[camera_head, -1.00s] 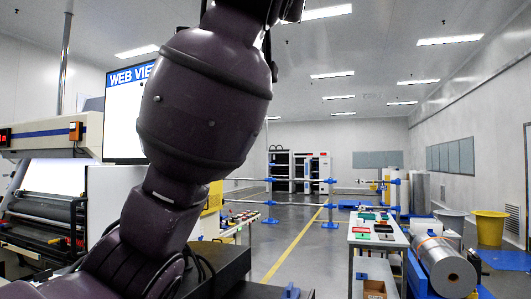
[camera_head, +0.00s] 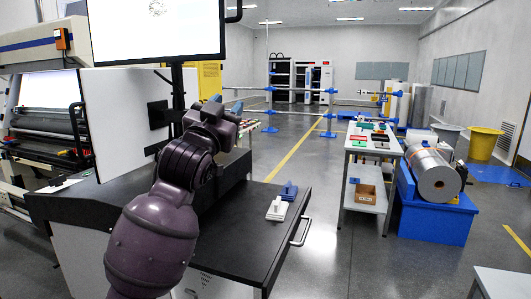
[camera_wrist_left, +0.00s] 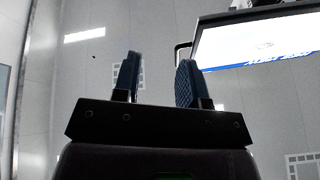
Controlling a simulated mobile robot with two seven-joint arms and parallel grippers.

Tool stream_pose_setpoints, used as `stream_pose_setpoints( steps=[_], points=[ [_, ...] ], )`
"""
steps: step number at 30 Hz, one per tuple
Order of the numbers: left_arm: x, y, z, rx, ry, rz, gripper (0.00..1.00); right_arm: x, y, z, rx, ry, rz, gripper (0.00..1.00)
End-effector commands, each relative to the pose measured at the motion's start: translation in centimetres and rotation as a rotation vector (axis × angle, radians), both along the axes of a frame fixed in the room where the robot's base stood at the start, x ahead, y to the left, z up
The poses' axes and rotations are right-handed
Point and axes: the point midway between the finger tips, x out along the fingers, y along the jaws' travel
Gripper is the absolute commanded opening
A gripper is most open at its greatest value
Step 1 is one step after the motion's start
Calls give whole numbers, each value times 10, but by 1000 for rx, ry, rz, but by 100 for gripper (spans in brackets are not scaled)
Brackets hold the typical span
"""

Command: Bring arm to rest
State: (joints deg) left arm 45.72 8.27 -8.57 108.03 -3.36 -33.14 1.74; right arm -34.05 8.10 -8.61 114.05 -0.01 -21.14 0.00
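My left arm (camera_head: 158,228) rises from the bottom of the head view, bent over the left part of the black desk. Its left gripper (camera_head: 217,106) is at the far end of the arm, in front of the lower part of the monitor; its fingers are hard to make out there. In the left wrist view the gripper (camera_wrist_left: 157,80) shows two dark blue fingers standing apart with nothing between them, pointing up toward the wall and ceiling. My right arm and gripper are not in view.
The lit monitor (camera_head: 155,30) stands behind the gripper and also shows in the left wrist view (camera_wrist_left: 258,42). The black desk (camera_head: 240,235) carries a white-and-blue tool (camera_head: 277,208) and a blue one (camera_head: 289,190). A trolley (camera_head: 362,205) and a roll on a blue stand (camera_head: 430,215) are right.

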Motion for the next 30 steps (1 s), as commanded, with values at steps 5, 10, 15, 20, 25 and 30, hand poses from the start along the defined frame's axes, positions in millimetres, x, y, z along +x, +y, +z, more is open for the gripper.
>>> stream_pose_setpoints(
  steps=[5, 10, 15, 20, 25, 30],
  points=[
    [0, 29, -88, -13, 82, 17, 39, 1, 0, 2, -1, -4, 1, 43],
    [-11, 55, -167, -28, 167, 41, 39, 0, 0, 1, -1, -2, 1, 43],
    [-33, 81, -246, -42, 267, 70, 39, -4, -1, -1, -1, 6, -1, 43],
    [-63, 105, -319, -56, 377, 104, 39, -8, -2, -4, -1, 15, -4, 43],
    [-106, 130, -394, -67, 512, 150, 39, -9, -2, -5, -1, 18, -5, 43],
    [-160, 152, -465, -72, 660, 200, 39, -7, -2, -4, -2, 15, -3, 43]
  ],
)
